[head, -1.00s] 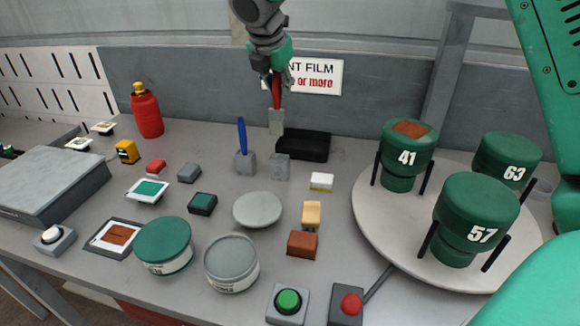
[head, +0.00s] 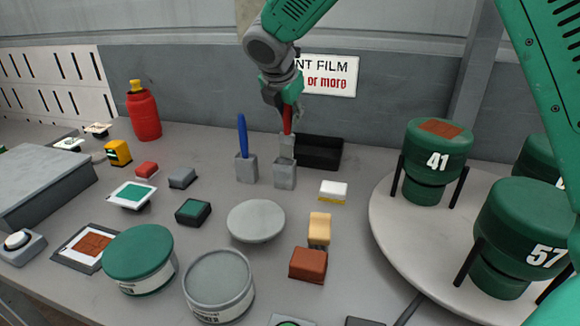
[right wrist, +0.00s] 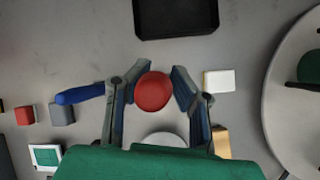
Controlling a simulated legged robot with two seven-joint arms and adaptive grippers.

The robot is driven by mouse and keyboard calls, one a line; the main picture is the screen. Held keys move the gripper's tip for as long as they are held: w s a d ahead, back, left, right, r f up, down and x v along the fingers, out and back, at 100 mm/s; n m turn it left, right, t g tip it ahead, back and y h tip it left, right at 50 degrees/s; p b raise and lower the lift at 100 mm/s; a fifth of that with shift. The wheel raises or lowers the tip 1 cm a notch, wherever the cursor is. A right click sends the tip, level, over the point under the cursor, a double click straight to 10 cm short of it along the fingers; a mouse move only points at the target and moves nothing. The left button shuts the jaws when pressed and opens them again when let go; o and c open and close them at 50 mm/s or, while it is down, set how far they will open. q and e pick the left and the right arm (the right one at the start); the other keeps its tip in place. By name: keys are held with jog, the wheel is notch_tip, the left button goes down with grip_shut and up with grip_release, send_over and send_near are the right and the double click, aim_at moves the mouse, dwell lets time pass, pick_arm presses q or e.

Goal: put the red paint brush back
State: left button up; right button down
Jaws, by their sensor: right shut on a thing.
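My right gripper (head: 286,104) is shut on the red paint brush (head: 287,121) and holds it upright, its grey lower part pointing down. In the right wrist view the brush's round red end (right wrist: 153,91) sits between the two fingers (right wrist: 153,88). A grey holder block (head: 285,177) stands directly below the brush. The brush's lower end meets the top of this block in the picture; I cannot tell whether it is inside. A blue brush (head: 242,135) stands upright in a similar block (head: 246,169) just to the left. My left gripper is not in view.
A black tray (head: 325,152) lies close behind and right of the holder. A white-and-yellow block (head: 333,191), a grey disc (head: 256,221) and paint tins (head: 218,285) stand in front. A round turntable (head: 400,235) with green canisters is at the right.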

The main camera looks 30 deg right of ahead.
jog(key=a+f, duration=0.2)
jog(key=f, duration=0.1)
jog(key=shift+a+b, duration=0.15)
jog(key=shift+b, duration=0.2)
jog(key=f, duration=0.2)
jog(key=d+f+b, duration=0.1)
jog(key=f, duration=0.2)
jog(key=shift+s+d, duration=0.2)
jog(key=shift+w+d+f, duration=0.1)
jog(key=shift+w+d, duration=0.2)
jog(key=shift+a, duration=0.15)
jog(key=c, duration=1.4)
grip_release()
jog(key=shift+s+a+r, duration=0.15)
jog(key=shift+a+r, duration=0.25)
jog(key=shift+a, duration=0.3)
jog(key=shift+d+r, duration=0.15)
jog(key=shift+r, duration=0.15)
jog(key=v, duration=0.2)
jog(key=d+p+v, duration=0.1)
jog(key=v, duration=0.1)
jog(key=shift+s+a+r, duration=0.15)
jog(key=shift+s+r, duration=0.1)
jog(key=shift+r, duration=0.05)
pick_arm(q)
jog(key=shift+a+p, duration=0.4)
jog(key=shift+p, duration=0.2)
pick_arm(e)
send_near(286, 146)
jog(key=shift+v, duration=1.2)
